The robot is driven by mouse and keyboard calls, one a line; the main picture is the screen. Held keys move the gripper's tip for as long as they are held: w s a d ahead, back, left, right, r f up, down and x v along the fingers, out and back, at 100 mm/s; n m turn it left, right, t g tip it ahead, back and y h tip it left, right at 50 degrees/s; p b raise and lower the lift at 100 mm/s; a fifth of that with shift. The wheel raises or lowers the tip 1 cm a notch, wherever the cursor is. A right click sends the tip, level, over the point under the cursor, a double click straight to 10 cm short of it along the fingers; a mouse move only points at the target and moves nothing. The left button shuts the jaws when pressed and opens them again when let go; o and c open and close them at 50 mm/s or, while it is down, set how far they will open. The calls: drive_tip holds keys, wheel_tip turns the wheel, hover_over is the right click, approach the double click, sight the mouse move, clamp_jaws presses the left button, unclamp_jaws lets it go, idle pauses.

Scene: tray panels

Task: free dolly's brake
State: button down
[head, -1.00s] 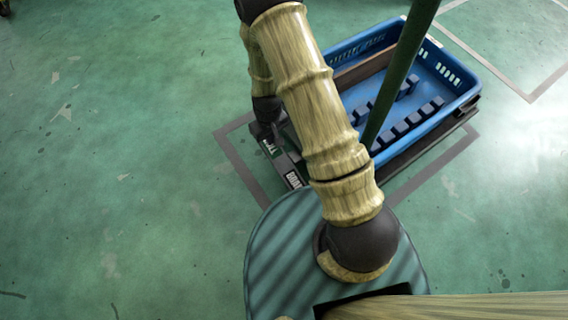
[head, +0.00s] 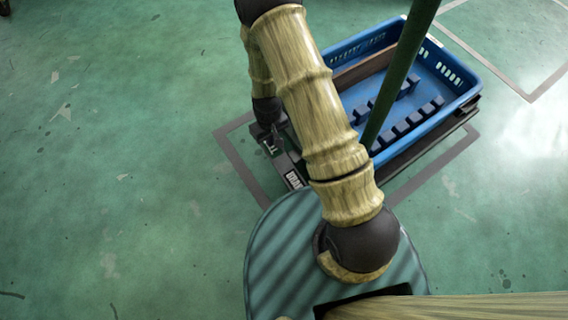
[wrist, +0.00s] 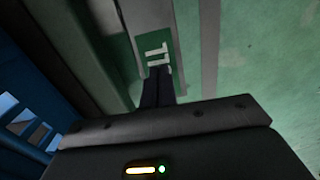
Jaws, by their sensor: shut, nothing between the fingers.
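The dolly (head: 432,148) stands on the green floor with a blue crate on it. At its near left corner is a dark brake panel with a white "BRAK…" label (head: 293,180) and a second label (head: 270,147), partly covered. My gripper (head: 272,138) is at this second label, its fingers hardly visible in the head view. In the wrist view my gripper (wrist: 157,88) is shut and empty, fingertips at the white letters "LL" (wrist: 158,52) on a green patch. A pale grey piece (wrist: 147,15) lies beyond the letters. I cannot tell whether the fingertips touch it.
The blue crate (head: 470,88) holds dark blocks and a brown board; its side shows at the left of the wrist view (wrist: 25,125). A dark green pole (head: 398,80) rises in front of it. Grey floor lines frame the dolly. The floor at left is clear.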

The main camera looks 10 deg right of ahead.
drive_tip(key=shift+f+b, duration=0.65)
drive_tip(key=shift+f, duration=0.85)
idle(0.9)
drive_tip(key=shift+r, duration=0.1)
wheel_tip(320, 180, up, 7)
drive_tip(key=p, duration=0.7)
idle(0.8)
